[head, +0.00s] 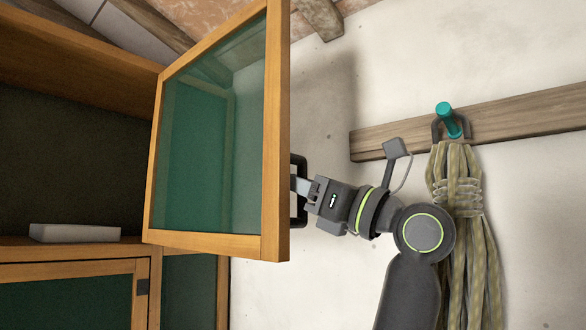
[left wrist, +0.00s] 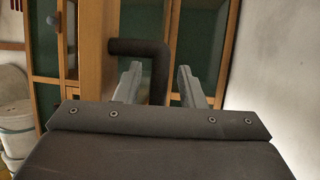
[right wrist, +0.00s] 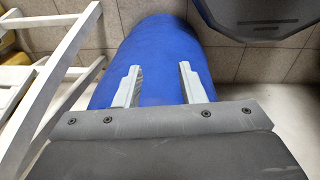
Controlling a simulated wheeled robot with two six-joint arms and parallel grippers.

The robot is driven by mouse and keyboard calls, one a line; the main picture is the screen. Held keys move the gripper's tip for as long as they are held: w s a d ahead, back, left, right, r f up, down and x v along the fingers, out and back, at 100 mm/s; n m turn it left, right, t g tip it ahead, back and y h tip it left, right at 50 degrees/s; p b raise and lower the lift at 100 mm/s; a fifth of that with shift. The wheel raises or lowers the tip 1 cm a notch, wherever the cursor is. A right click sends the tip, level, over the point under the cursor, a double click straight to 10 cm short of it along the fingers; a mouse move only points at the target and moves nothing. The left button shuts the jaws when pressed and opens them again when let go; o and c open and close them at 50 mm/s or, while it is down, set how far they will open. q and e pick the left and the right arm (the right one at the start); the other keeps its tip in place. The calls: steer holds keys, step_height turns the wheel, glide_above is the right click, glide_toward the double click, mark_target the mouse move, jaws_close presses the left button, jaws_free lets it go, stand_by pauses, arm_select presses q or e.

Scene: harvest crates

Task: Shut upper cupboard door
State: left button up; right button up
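The upper cupboard door (head: 276,130), a wooden frame with green glass, stands wide open, swung out from the cupboard on the left of the head view. Its dark bar handle (left wrist: 157,70) is on the door's right-hand face and shows partly behind the door edge in the head view (head: 298,165). My left gripper (head: 306,188) is at this handle. In the left wrist view its fingers (left wrist: 158,88) stand apart on either side of the handle's upright part, with gaps visible. My right gripper (right wrist: 160,85) is open and empty, above or in front of a blue rounded object (right wrist: 165,55).
A pale box (head: 75,233) lies on the cupboard's ledge, below the open shelf. A lower door (head: 75,268) appears shut. A rope coil (head: 460,230) hangs from a wall rail behind my left arm. A white slatted frame (right wrist: 50,80) stands left of my right gripper.

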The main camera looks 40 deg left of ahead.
arm_select(q)
steer(key=shift+s+a+r, duration=0.15)
steer(key=shift+s+a, duration=0.05)
steer(key=shift+w, duration=0.1)
jaws_close()
